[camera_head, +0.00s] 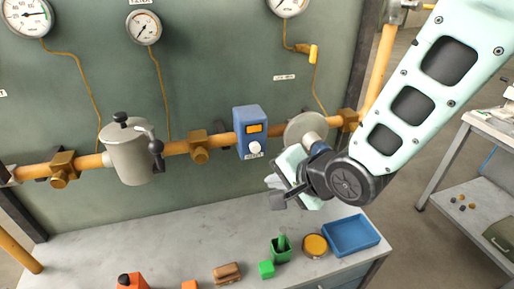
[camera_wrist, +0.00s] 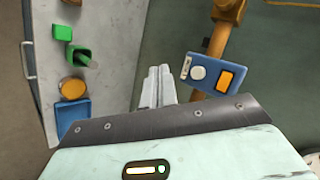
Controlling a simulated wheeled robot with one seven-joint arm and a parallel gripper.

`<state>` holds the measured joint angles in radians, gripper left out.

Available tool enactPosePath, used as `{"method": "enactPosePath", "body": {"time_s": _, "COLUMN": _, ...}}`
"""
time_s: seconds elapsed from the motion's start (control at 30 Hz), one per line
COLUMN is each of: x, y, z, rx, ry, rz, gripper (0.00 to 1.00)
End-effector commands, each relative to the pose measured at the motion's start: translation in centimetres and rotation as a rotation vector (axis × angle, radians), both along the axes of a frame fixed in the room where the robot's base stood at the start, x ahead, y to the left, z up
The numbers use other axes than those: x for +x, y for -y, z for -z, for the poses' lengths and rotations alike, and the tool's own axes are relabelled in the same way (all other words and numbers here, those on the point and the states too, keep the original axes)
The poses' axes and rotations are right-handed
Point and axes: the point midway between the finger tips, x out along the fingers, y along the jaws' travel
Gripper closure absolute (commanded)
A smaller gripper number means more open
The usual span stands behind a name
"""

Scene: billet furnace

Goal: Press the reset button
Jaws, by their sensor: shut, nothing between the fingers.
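A blue box (camera_head: 244,138) is mounted on the yellow pipe, with an orange display window (camera_head: 254,128) and a round white button (camera_head: 255,148) below it. A small label sits under the button; I cannot read it. In the wrist view the box (camera_wrist: 211,84) lies right of my fingers, with its white button (camera_wrist: 198,72) facing the camera. My gripper (camera_head: 277,193) is shut and empty, below and to the right of the box, apart from it. In the wrist view the fingertips (camera_wrist: 159,70) are together, left of the button.
A yellow pipe (camera_head: 177,148) runs along the green wall panel with a grey canister (camera_head: 128,154) and valves on it. A grey flange (camera_head: 305,131) is close behind my wrist.

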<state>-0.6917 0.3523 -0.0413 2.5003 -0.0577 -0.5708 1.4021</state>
Motion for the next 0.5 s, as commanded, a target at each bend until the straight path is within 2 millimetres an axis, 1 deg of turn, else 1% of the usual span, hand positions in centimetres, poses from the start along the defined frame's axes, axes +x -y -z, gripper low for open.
{"method": "enactPosePath", "body": {"time_s": 0.17, "x": 1.6, "y": -0.4, "z": -0.1, "rx": -0.002, "ry": -0.001, "rz": 0.002, "gripper": 1.0}}
{"method": "enactPosePath", "body": {"time_s": 0.5, "x": 6.0, "y": -1.7, "z": -0.1, "rx": -0.002, "ry": 0.0, "rz": 0.002, "gripper": 1.0}}
